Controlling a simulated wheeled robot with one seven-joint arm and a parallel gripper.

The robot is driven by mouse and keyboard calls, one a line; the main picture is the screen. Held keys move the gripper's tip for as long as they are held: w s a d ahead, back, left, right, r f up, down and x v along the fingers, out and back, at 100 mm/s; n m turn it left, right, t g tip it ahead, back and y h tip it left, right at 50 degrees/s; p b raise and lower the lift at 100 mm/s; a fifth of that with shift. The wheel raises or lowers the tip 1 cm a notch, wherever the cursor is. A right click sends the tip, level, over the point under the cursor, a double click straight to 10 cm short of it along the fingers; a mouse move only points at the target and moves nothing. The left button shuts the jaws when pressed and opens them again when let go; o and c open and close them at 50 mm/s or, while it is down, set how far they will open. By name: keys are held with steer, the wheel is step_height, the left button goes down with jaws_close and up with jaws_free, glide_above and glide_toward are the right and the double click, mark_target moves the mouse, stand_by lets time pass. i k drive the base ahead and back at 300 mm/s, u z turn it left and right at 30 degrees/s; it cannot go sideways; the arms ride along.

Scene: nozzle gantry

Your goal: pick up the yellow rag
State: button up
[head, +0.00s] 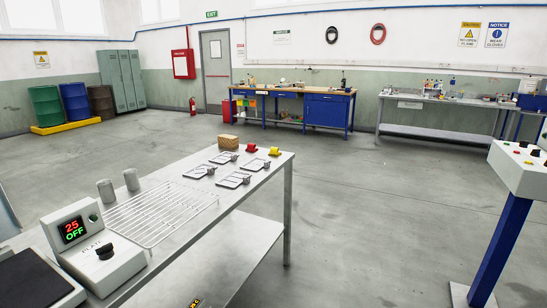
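A small yellow item (274,151), which looks like the yellow rag, lies near the far right corner of the metal table (258,182). It is too small to tell whether it is folded or bunched. A similar red item (251,149) lies just left of it, with a small gap between them. A tan block (228,142) stands farther left at the table's far edge. My gripper is not in view.
Several flat trays or plates with small metal parts (233,180) lie in front of the yellow item. A wire rack (160,213), two grey cylinders (131,180) and a box reading "25 OFF" (95,248) stand nearer. A blue-legged control panel (520,168) is at right. Open floor (370,220) lies right of the table.

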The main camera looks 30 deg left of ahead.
mark_target(274, 152)
steer(key=u, duration=0.25)
steer(key=i, duration=2.05)
steer(key=u, duration=0.7)
steer(key=i, duration=1.5)
steer(key=u, duration=0.3)
